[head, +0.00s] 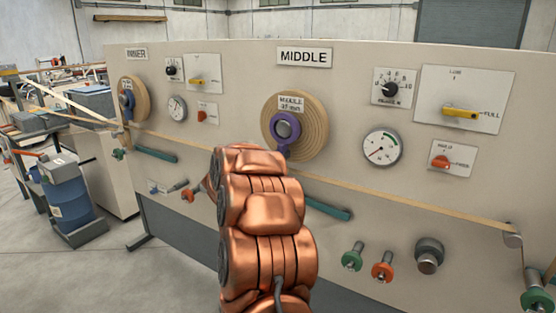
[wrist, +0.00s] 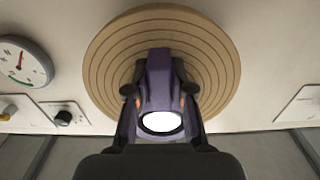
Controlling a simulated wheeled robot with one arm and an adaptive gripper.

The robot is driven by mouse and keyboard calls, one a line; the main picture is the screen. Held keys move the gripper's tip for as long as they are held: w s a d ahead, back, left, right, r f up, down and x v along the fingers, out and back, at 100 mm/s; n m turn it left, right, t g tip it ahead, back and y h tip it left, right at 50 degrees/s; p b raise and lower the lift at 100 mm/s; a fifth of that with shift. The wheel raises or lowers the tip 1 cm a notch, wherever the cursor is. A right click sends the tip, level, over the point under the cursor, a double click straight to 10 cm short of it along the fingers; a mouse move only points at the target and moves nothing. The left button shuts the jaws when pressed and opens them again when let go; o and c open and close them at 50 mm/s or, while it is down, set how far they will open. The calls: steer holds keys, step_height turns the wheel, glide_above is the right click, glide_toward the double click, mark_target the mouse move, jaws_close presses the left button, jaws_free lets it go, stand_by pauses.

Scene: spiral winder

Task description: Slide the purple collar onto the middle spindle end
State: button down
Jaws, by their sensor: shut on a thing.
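The purple collar (head: 275,148) shows in the head view at the middle spindle end (head: 284,127). Its ring appears around the grey, round spindle end, in front of the wooden disc (head: 314,120) under the MIDDLE sign. How deep it sits on the spindle I cannot tell. In the wrist view my gripper (wrist: 160,100) is shut on the purple collar (wrist: 160,68), one dark finger on each side. A bright white oval (wrist: 160,122) shows at the collar's near end. In the head view my copper arm hides the gripper.
A tan strip (head: 400,197) runs across the panel below the disc, with a teal bar (head: 327,208) under it. A gauge (head: 382,147) and knobs are to the right. Green (head: 352,257) and orange (head: 382,266) pegs stick out lower right. The INNER disc (head: 140,100) is left.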

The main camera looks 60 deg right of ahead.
steer(key=shift+d, duration=1.15)
steer(key=shift+d+f, duration=0.1)
steer(key=c, duration=0.9)
jaws_free()
steer(key=shift+c, duration=0.2)
steer(key=shift+f, duration=0.1)
steer(key=o, duration=0.5)
steer(key=shift+s+a+p, duration=0.15)
steer(key=shift+a+p, duration=0.85)
steer(key=shift+a, duration=3)
